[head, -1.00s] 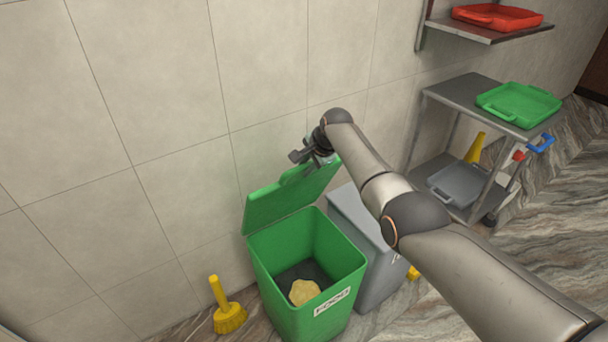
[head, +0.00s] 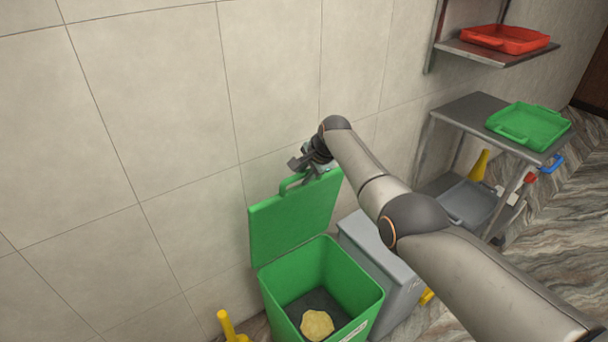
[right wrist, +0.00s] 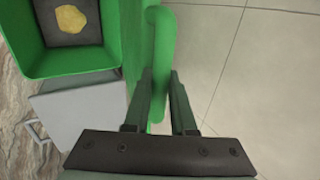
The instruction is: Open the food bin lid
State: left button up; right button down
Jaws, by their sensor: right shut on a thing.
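The green food bin (head: 346,277) stands by the wall with its lid (head: 293,218) raised nearly upright on the wall side, so the inside shows. A yellow lump (head: 317,324) lies on the dark bottom of the bin. My right gripper (head: 312,163) is at the top edge of the lid. In the right wrist view its two fingers (right wrist: 166,98) are on either side of the green lid handle (right wrist: 160,55), shut on it. The bin's label is cut off at the bottom of the head view. My left gripper is not in view.
A grey bin (head: 382,262) stands close to the right of the green one. A yellow brush (head: 229,325) is at its left. A metal rack with a green tray (head: 528,126) is at the right, below a shelf with a red tray (head: 505,39).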

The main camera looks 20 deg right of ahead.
dwell(0.3)
jog(key=c, duration=0.8)
grip_release()
jog(key=shift+o, duration=0.2)
jog(key=shift+r, duration=0.1)
jog(key=p+v, duration=0.3)
jog(key=shift+p, duration=0.3)
jog(key=v, duration=0.9)
jog(key=shift+r, duration=0.15)
